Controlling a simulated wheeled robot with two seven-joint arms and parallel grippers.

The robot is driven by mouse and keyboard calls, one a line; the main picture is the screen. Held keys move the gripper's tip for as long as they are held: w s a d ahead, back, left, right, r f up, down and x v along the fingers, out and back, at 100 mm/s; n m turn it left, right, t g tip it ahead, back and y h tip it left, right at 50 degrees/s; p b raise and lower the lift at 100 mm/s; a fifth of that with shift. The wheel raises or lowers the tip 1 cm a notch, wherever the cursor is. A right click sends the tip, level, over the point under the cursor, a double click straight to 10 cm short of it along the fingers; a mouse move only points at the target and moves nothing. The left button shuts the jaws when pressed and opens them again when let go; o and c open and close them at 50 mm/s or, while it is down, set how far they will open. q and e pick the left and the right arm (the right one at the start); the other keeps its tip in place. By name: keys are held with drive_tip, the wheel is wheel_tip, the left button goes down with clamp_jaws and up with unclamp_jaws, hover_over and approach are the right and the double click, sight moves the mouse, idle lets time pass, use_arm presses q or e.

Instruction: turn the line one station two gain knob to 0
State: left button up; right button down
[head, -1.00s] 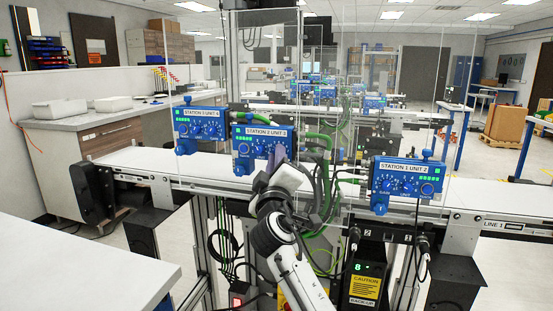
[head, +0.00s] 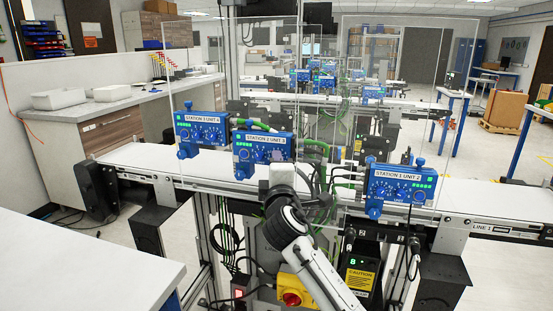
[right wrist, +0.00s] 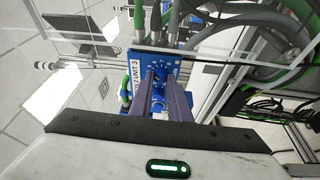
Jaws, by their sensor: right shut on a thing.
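The blue box labelled Station 2 (head: 262,148) hangs over the line one conveyor, left of the middle in the head view, with green lights and dials on its face. My right gripper (head: 281,160) is at its lower right, its body hiding part of the box. In the right wrist view the box (right wrist: 158,57) is ahead with its label sideways. The two dark fingers (right wrist: 161,92) reach to its face and are shut on a small blue knob (right wrist: 160,73) there. The knob's marking and setting are too small to read. My left gripper is not in view.
Another blue box (head: 204,128) stands to the left and the Station 1 box (head: 400,187) to the right. A clear panel, cables and posts surround the boxes. A red button on a yellow housing (head: 292,298) is below my arm. The white belt (head: 160,158) is bare at left.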

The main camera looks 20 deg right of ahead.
drive_tip(key=shift+r+n+g+y, duration=0.15)
drive_tip(key=shift+n+g+y, duration=0.25)
drive_tip(key=shift+n, duration=1.1)
drive_tip(key=c, duration=1.7)
unclamp_jaws()
drive_tip(key=shift+o, duration=0.2)
drive_tip(key=shift+h, duration=0.3)
drive_tip(key=b+v, duration=0.1)
drive_tip(key=v, duration=0.9)
drive_tip(key=shift+s+r, duration=0.15)
